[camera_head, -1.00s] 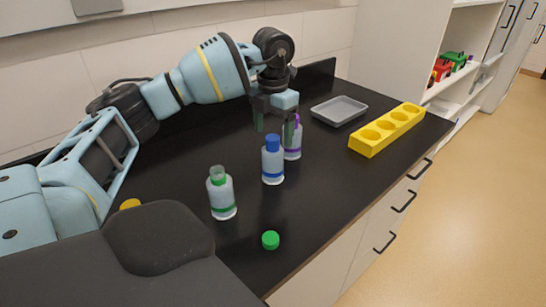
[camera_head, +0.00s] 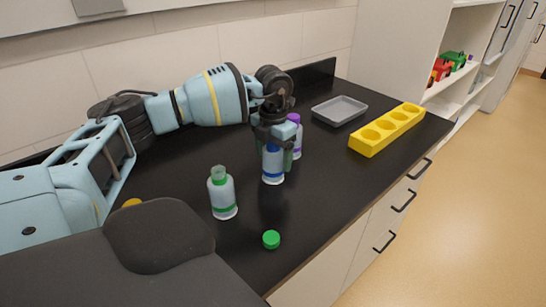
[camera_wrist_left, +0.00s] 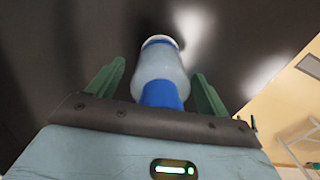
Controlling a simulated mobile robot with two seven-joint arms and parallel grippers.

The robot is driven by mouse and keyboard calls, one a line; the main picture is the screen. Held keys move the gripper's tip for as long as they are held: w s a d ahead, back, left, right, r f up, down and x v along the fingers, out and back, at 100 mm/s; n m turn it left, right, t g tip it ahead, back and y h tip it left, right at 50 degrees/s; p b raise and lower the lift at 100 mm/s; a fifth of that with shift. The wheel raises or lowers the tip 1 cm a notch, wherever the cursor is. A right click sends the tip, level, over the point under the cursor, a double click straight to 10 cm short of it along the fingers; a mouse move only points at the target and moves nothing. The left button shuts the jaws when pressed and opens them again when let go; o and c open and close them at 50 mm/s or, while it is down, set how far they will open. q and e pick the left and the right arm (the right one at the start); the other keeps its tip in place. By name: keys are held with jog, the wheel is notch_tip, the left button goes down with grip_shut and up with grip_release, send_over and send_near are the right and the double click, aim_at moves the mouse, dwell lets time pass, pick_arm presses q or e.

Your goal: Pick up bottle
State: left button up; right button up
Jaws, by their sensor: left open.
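A bottle with a blue cap and blue band (camera_head: 272,174) stands upright on the black counter. My left gripper (camera_head: 275,157) is over it, pointing down, with its green fingers around the bottle's upper part. In the left wrist view the bottle (camera_wrist_left: 160,66) lies between the two spread fingers (camera_wrist_left: 159,72), with gaps on both sides. A purple-capped bottle (camera_head: 297,136) stands just behind the gripper, partly hidden. My right gripper is not in view.
A loose green cap (camera_head: 271,239) lies near the counter's front edge. A grey tray (camera_head: 339,109) and a yellow rack with several holes (camera_head: 372,144) are at the right. A yellow object (camera_head: 132,203) at left is mostly hidden. The counter's middle right is clear.

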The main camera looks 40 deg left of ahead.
aim_at(274, 151)
pick_arm(q)
jog(key=shift+c, duration=0.3)
jog(key=c, duration=1.2)
jog(key=shift+o, duration=0.2)
jog(key=shift+r, duration=0.1)
jog(key=shift+r, duration=0.45)
jog(key=shift+s+d+r, duration=0.15)
jog(key=shift+d+r, duration=0.05)
jog(key=shift+r, duration=0.45)
jog(key=shift+s+d+r, duration=0.1)
jog(key=shift+d+r, duration=0.1)
jog(key=shift+r, duration=0.4)
jog(key=s+d+r, duration=0.1)
jog(key=s+d, duration=0.8)
jog(key=d, duration=0.3)
jog(key=shift+r+b, duration=0.25)
jog(key=shift+b, duration=0.05)
